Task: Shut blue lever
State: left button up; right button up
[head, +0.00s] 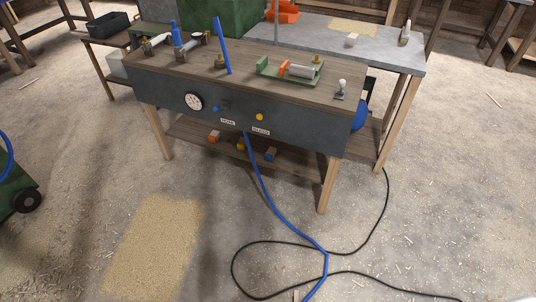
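A long blue lever (222,46) stands up from the wooden top of the workbench (250,66), tilted slightly to the left, with its lower end near a small brass-coloured fitting. A second, shorter blue upright part (176,36) sits to its left among metal fittings. On the dark front panel (300,128) are a small blue knob (215,109) and a yellow knob (260,117), above labels that seem to read HOSE and BLEED. Neither of my grippers shows in the head view.
The front panel has a round white gauge (194,101). A green fixture (290,72) with an orange-ended cylinder lies on the bench top. A blue hose (265,190) runs from the bench to the floor, where a black cable (240,262) loops. Floor at front left is open, with sawdust (150,245).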

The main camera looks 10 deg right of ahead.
aim_at(217, 108)
jog(key=i+j+z, duration=0.1)
jog(key=i, duration=0.4)
jog(key=i+j, duration=0.1)
jog(key=i, duration=0.45)
jog(key=i+j+z, duration=0.15)
jog(key=i, duration=0.35)
jog(key=i+j+z, duration=0.1)
jog(key=i, duration=0.4)
